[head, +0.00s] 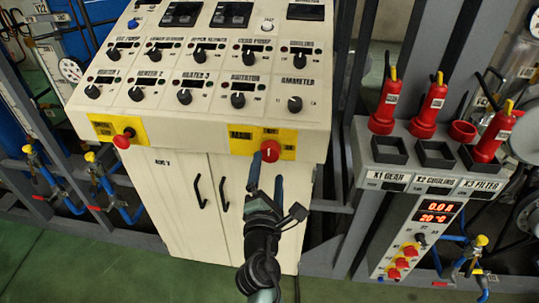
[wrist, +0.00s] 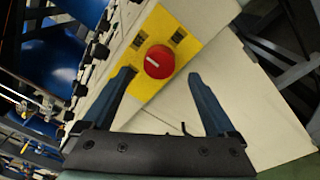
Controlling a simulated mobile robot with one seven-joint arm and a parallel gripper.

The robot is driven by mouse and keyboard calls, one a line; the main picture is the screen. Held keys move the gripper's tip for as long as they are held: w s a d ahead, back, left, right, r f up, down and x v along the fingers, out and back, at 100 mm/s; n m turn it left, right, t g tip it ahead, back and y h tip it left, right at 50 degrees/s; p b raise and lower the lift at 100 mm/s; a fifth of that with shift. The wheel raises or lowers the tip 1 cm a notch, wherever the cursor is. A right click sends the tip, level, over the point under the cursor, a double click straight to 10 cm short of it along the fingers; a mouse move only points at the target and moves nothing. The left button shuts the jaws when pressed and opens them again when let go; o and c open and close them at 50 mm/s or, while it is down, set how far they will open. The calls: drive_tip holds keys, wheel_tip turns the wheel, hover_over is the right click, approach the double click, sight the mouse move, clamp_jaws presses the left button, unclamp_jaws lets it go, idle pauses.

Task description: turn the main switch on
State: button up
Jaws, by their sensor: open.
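The main switch is a red round knob (head: 270,150) on a yellow plate (head: 241,139) marked MAIN, on the front edge of the white control cabinet (head: 165,190). In the wrist view the red knob (wrist: 159,61) shows a short white mark and sits just beyond the fingertips, nearer the left one. My gripper (head: 266,178) is just below the knob in the head view. In the wrist view my gripper (wrist: 160,74) is open, with its blue fingers apart and nothing between them. I cannot tell whether a fingertip touches the knob.
A second red knob (head: 122,141) on a yellow plate is at the cabinet's left. Several black knobs (head: 185,97) cover the sloping panel above. A grey stand (head: 400,215) with red bottles is on the right. Blue pipes (head: 105,185) run at the left. Green floor lies in front.

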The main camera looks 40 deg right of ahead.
sight(270, 156)
drive_tip(key=shift+x, duration=2.65)
drive_tip(key=shift+c, duration=0.2)
drive_tip(key=c, duration=1.3)
